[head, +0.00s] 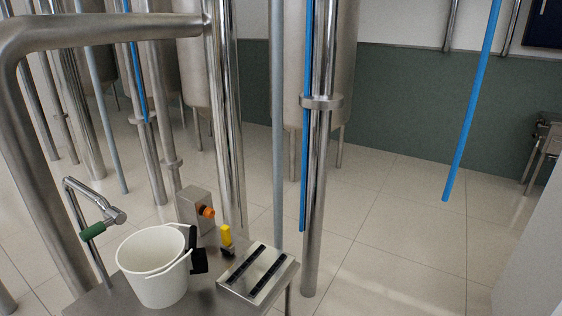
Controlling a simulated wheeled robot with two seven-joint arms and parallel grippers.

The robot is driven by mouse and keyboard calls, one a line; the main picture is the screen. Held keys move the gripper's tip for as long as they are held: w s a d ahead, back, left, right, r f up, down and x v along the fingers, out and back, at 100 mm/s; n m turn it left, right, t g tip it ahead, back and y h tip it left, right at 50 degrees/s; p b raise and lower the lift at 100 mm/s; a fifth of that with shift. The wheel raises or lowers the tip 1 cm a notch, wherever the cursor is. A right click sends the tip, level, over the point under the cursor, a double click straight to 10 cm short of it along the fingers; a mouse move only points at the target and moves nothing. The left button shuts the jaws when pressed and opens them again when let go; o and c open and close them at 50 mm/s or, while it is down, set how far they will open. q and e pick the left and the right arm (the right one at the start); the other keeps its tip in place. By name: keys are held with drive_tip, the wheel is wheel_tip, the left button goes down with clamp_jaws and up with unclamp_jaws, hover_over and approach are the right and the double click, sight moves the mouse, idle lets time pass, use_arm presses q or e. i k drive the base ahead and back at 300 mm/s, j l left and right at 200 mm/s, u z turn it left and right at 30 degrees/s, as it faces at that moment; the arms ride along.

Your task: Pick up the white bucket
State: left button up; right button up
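The white bucket (153,275) stands upright on a steel table (100,301) at the lower left of the head view. No contents show inside. A black part (199,263) is close against the bucket's right side; I cannot tell whether it touches. Neither of my grippers can be made out in this view.
A bent steel tap with a green grip (93,232) rises left of the bucket. Behind and right are a box with an orange knob (207,212), a yellow handle (226,235) and a slotted steel plate (257,273). Thick steel pipes (319,200) stand around the table.

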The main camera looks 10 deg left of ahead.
sight(149, 252)
drive_tip(key=u, duration=1.25)
drive_tip(key=i+l+z, duration=0.1)
drive_tip(key=l+z, duration=0.15)
drive_tip(key=i+l+z, duration=0.1)
drive_tip(key=l+z, duration=0.15)
drive_tip(key=l, duration=0.15)
drive_tip(key=i+l+z, duration=0.2)
drive_tip(key=i+l, duration=0.15)
drive_tip(key=i, duration=0.3)
